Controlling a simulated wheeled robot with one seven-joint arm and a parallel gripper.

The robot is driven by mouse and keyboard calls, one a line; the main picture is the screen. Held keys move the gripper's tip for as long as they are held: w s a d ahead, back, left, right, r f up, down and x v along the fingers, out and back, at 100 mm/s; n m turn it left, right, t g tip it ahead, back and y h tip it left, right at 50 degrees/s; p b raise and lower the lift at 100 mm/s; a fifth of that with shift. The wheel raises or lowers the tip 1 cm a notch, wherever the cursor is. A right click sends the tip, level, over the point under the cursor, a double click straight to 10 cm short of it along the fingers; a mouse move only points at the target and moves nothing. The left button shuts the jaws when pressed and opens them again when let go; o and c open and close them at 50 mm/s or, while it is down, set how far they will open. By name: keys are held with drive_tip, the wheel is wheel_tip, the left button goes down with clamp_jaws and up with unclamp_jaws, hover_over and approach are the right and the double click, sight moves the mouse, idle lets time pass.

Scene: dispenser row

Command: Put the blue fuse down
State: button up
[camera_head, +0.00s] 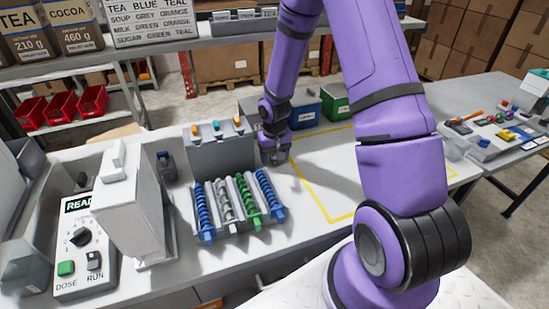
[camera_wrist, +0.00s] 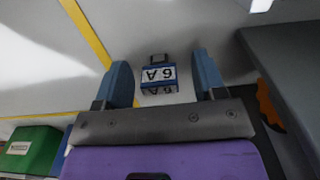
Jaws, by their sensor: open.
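The blue fuse (camera_wrist: 158,76) shows in the wrist view as a small block with a white label reading "6 A" upside down. It appears to rest on the pale bench top. My gripper (camera_wrist: 161,62) is open around it, with a visible gap between the fuse and each blue-grey finger. In the head view my gripper (camera_head: 273,157) is low over the bench, just right of the grey dispenser box (camera_head: 222,152). I cannot make out the fuse in the head view.
A rack of blue, grey and green coils (camera_head: 238,203) stands in front of the dispenser box. Blue (camera_head: 305,113) and green (camera_head: 335,105) bins stand behind my gripper. The yellow-outlined bench area (camera_head: 325,165) to the right is clear. A dosing machine (camera_head: 85,240) stands at left.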

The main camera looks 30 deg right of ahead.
drive_tip(key=c, duration=1.1)
drive_tip(key=shift+o, duration=0.2)
drive_tip(key=shift+r, duration=0.1)
